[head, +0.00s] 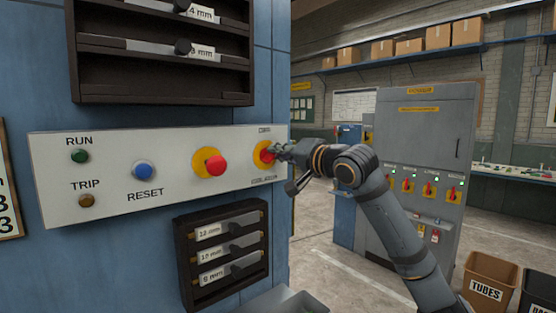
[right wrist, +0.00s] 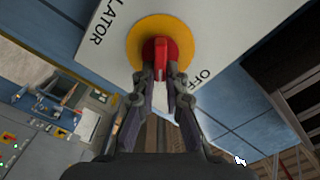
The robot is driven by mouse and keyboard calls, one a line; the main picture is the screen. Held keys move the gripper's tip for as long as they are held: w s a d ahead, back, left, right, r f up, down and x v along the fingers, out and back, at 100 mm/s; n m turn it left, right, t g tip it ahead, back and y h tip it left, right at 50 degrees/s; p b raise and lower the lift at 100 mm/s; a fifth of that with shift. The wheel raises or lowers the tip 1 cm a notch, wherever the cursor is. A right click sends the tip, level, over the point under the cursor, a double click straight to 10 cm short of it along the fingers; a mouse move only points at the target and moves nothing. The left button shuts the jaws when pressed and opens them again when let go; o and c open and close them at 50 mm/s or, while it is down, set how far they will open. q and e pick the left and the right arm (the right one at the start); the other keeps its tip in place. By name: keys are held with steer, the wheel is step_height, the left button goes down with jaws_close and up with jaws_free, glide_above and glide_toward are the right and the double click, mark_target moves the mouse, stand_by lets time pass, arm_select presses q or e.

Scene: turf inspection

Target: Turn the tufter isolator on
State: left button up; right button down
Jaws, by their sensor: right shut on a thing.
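The tufter isolator is a red rotary handle (head: 264,155) on a yellow disc at the right end of the white control panel (head: 110,196). In the right wrist view, the red handle (right wrist: 160,50) sits in the middle of the yellow disc (right wrist: 134,44), its bar upright in the picture. Part of the word "ISOLATOR" and part of "OFF" show beside the disc. My right gripper (head: 277,153) reaches the isolator from the right. In the right wrist view its fingertips (right wrist: 160,75) are shut on the lower end of the handle. My left gripper is out of view.
A red push button (head: 215,165) on yellow, a blue RESET button (head: 144,171) and RUN and TRIP lamps share the panel. Gauge racks (head: 222,253) hang below and above. A grey cabinet (head: 425,140) with several similar switches stands behind my right arm. Bins stand lower right.

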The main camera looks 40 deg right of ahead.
steer(key=shift+d+f+m+b, duration=0.1)
steer(key=shift+f+m+b, duration=0.1)
steer(key=shift+m+b, duration=0.8)
steer(key=shift+d+f+m+b, duration=0.15)
steer(key=shift+m+b, duration=0.25)
steer(key=shift+m, duration=1.05)
steer(key=shift+a+f+m+b, duration=0.1)
steer(key=shift+f+m+b, duration=0.1)
steer(key=shift+m+b, duration=0.8)
steer(key=shift+m, duration=0.55)
steer(key=c, duration=1.4)
jaws_free()
steer(key=shift+d, duration=0.1)
step_height(320, 180, up, 10)
